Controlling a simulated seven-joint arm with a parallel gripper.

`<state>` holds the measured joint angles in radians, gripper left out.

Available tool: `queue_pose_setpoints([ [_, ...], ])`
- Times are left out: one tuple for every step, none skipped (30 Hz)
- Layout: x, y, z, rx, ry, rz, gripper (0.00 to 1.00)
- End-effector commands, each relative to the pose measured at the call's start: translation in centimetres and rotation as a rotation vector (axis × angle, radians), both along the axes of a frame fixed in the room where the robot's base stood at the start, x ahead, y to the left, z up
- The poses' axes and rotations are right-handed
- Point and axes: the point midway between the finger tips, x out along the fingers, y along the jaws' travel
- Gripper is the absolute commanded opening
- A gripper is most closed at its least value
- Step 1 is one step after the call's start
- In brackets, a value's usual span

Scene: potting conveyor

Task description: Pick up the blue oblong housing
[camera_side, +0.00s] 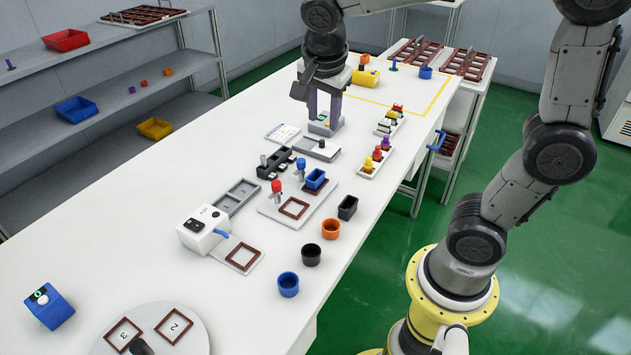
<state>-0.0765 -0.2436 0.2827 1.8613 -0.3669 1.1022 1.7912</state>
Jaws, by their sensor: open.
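The blue oblong housing (316,181) is a small open-topped box.
A black oblong housing (347,208) stands right of the plate. Orange (331,229), black (311,255) and blue (288,285) round cups stand in front. A black rack (276,163) is left of the plate; a white holder with coloured pieces (375,162) is right.

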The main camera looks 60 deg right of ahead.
Motion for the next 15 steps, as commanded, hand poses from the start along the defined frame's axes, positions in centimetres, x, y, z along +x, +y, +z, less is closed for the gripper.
queue_pose_setpoints([
  [1.8, 0.1, -1.4, -0.018, 0.031, -0.044, 0.42],
  [2.6, 0.1, -2.1, -0.028, 0.043, -0.065, 0.42],
  [3.5, 0.1, -3.0, -0.042, 0.062, -0.076, 0.42],
  [4.1, 0.3, -3.7, -0.051, 0.079, -0.073, 0.42],
  [4.6, 0.4, -4.3, -0.059, 0.096, -0.067, 0.42],
  [5.0, 0.5, -5.2, -0.068, 0.116, -0.059, 0.42],
  [5.3, 0.6, -5.8, -0.071, 0.131, -0.054, 0.42],
  [5.4, 0.7, -6.3, -0.074, 0.145, -0.05, 0.42],
  [5.5, 0.9, -6.9, -0.077, 0.16, -0.046, 0.42],
  [5.4, 0.9, -7.3, -0.077, 0.17, -0.043, 0.42],
  [5.4, 0.9, -7.6, -0.079, 0.177, -0.041, 0.42],
  [5.4, 0.9, -8.0, -0.08, 0.183, -0.039, 0.42],
  [5.4, 0.9, -8.3, -0.08, 0.187, -0.038, 0.42],
  [5.3, 0.8, -8.6, -0.081, 0.188, -0.039, 0.42],
  [5.4, 0.6, -9.1, -0.08, 0.186, -0.038, 0.42],
])
